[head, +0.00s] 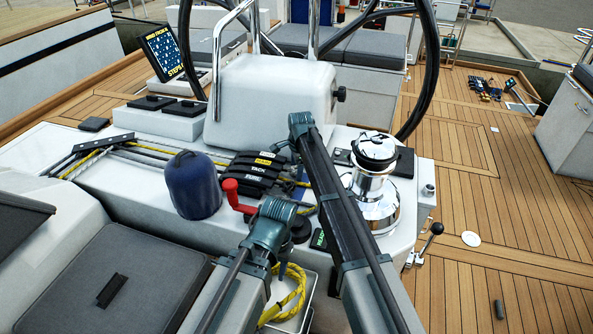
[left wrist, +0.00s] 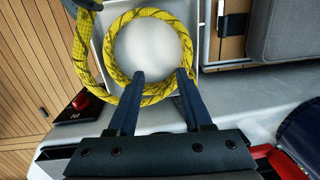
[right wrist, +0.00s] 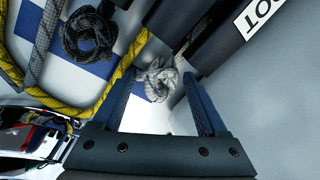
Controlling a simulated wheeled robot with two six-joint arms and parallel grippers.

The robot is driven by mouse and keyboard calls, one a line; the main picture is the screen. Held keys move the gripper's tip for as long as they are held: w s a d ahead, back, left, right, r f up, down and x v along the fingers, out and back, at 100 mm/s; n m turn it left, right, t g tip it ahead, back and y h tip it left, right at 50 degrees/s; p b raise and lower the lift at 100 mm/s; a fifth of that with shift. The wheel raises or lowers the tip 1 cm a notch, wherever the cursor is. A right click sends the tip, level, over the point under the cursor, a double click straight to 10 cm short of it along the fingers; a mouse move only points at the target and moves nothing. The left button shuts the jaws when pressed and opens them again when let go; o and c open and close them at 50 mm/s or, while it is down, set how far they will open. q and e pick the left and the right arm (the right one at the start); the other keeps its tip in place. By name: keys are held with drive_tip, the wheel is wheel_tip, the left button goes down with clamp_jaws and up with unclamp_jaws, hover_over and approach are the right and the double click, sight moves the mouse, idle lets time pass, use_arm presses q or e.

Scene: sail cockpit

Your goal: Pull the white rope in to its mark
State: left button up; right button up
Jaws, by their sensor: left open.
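A pale grey-white rope, bunched in a small tangle (right wrist: 158,80), shows in the right wrist view between the fingertips of my right gripper (right wrist: 161,75). The fingers stand apart; I cannot tell whether they touch it. In the head view pale rope (head: 80,164) runs beside yellow rope at the left of the white console. I cannot make out a mark on it. My left gripper (left wrist: 160,73) is open at the near side of a yellow rope coil (left wrist: 182,32).
Black labelled clutches (head: 257,168), a blue cylinder (head: 192,186), a red handle (head: 233,195) and a chrome winch (head: 372,170) crowd the console. A dark coil (right wrist: 88,36) and yellow rope (right wrist: 112,82) lie near my right gripper. The teak deck (head: 470,200) at right is mostly clear.

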clamp_jaws()
idle(0.3)
drive_tip(key=d, duration=0.2)
drive_tip(key=s+d, duration=0.1)
drive_tip(key=d, duration=0.2)
drive_tip(key=s+d, duration=0.1)
drive_tip(key=d, duration=0.1)
drive_tip(key=shift+s+d, duration=0.2)
drive_tip(key=shift+s, duration=0.05)
drive_tip(key=shift+o, duration=0.9)
unclamp_jaws()
drive_tip(key=shift+a, duration=0.1)
wheel_tip(320, 180, up, 14)
drive_tip(key=s+p, duration=0.2)
drive_tip(key=p, duration=1.1)
drive_tip(key=shift+s+d+f, duration=0.2)
drive_tip(key=shift+d, duration=0.2)
